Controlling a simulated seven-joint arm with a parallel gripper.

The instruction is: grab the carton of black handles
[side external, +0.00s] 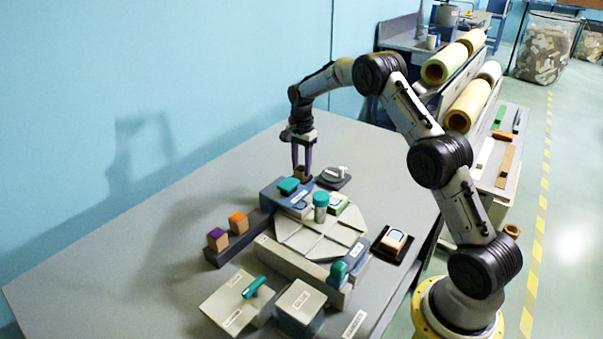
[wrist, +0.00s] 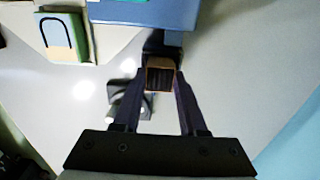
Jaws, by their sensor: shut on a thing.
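The carton of black handles (wrist: 160,80) is a small brown open-topped box with dark contents, seen in the wrist view between my fingertips. It also shows small in the side view (side external: 301,174), beside the blue-grey block at the far end of the fixture. My gripper (side external: 301,165) points down with its two purple fingers on either side of the carton. In the wrist view my gripper (wrist: 160,88) is shut on the carton. The carton's lower part is hidden, and I cannot tell whether it is lifted off its dark support.
A blue-grey block with a teal piece (side external: 288,185) stands close by. A dark round-based item (side external: 333,177) is just right of the carton. A round pale plate (side external: 320,235) carries a teal-capped cylinder (side external: 320,205). The table's far left is clear.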

